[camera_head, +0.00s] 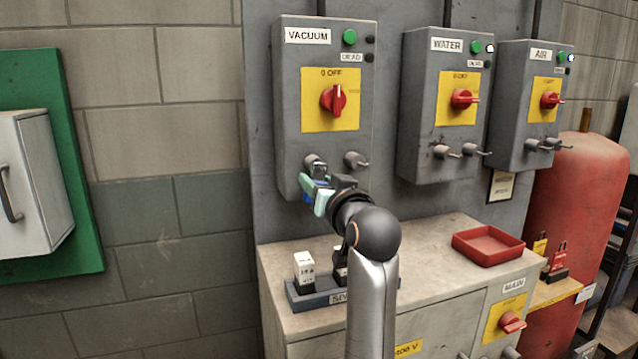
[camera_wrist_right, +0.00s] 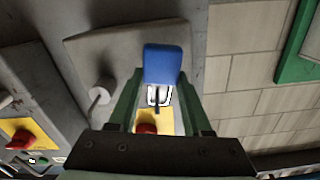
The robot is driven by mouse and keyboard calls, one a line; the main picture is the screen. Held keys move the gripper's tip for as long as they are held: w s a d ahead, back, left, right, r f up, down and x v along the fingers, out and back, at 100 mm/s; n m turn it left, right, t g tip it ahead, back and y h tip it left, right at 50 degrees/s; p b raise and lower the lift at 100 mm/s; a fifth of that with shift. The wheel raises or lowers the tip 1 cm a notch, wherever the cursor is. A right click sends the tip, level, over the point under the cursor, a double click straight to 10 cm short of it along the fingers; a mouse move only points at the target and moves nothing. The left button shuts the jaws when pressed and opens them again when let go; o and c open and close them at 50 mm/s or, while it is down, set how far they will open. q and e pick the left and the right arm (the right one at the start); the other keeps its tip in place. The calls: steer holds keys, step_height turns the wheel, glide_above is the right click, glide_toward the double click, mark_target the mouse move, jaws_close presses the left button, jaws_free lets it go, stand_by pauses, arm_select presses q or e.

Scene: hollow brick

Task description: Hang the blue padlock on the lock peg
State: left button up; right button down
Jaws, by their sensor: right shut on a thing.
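The blue padlock (camera_wrist_right: 163,64) is between the fingers of my right gripper (camera_wrist_right: 156,92), which is shut on it. Its pale shackle (camera_wrist_right: 153,96) points toward the red switch in the wrist view. In the head view my right gripper (camera_head: 318,190) is at the lower left of the VACUUM box (camera_head: 288,120), just below the left peg (camera_head: 315,163). The padlock is mostly covered there. The right peg (camera_head: 355,160) is bare; it also shows in the wrist view (camera_wrist_right: 103,90). I cannot tell whether the shackle is around the left peg. My left gripper is not in view.
The WATER box (camera_head: 418,120) and AIR box (camera_head: 505,110) stand to the right, each with two pegs. Below, the cabinet top (camera_head: 410,265) holds a red tray (camera_head: 488,246) and a grey rack (camera_head: 312,295) with labelled blocks. A white wall cabinet (camera_head: 35,185) is at left.

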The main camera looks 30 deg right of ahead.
steer(key=shift+c, duration=1.3)
jaws_free()
steer(key=shift+s, duration=0.1)
steer(key=b+v, duration=0.2)
steer(key=v, duration=1)
steer(key=shift+s, duration=0.2)
steer(key=shift+f, duration=0.1)
